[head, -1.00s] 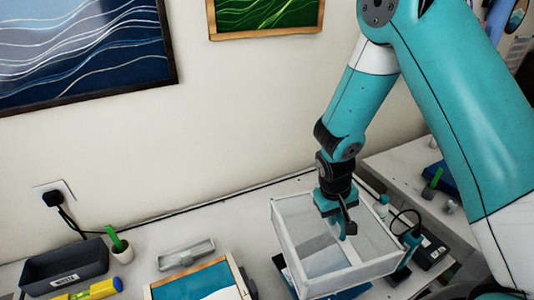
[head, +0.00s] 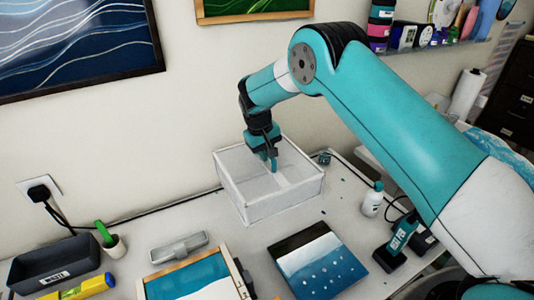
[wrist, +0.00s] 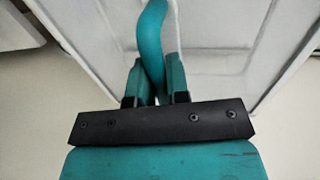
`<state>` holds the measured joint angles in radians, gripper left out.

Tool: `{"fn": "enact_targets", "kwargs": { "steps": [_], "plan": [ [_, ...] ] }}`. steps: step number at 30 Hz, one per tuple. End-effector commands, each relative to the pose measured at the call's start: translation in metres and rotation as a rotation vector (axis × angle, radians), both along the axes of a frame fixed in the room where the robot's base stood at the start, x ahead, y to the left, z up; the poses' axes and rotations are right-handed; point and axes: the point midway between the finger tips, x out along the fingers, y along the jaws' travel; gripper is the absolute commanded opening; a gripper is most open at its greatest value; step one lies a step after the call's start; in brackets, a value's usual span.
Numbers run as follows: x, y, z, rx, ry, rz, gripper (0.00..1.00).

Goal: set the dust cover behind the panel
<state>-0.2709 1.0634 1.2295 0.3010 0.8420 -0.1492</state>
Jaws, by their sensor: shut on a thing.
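The dust cover (head: 250,195), a clear box with white edges, is at the back of the table by the wall. It is behind the panel (head: 318,265), which is dark, blue and white with pale spots and lies flat and uncovered. My gripper (head: 272,162) is above the cover, shut on its teal curved handle. In the wrist view the handle (wrist: 150,45) rises between the two fingers (wrist: 154,80), with the cover's top (wrist: 215,40) beyond. I cannot tell whether the cover's lower edge touches the table.
A wood-framed blue piece (head: 192,284) lies at the front, with a grey tray (head: 179,247) behind it. A dark bin (head: 50,264) and a small green-handled pot (head: 113,246) stand at left. A white bottle (head: 373,200) and a teal labelled tool (head: 397,243) stand at right.

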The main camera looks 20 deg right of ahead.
Motion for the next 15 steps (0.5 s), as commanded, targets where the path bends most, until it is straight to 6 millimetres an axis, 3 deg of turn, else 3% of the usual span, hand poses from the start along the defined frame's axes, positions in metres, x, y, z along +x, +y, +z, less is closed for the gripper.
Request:
{"fn": "enact_targets", "kwargs": {
  "steps": [15],
  "plan": [
    [0.0, -0.001, -0.048, 0.001, -0.001, 0.0, 0.0]
  ]
}}
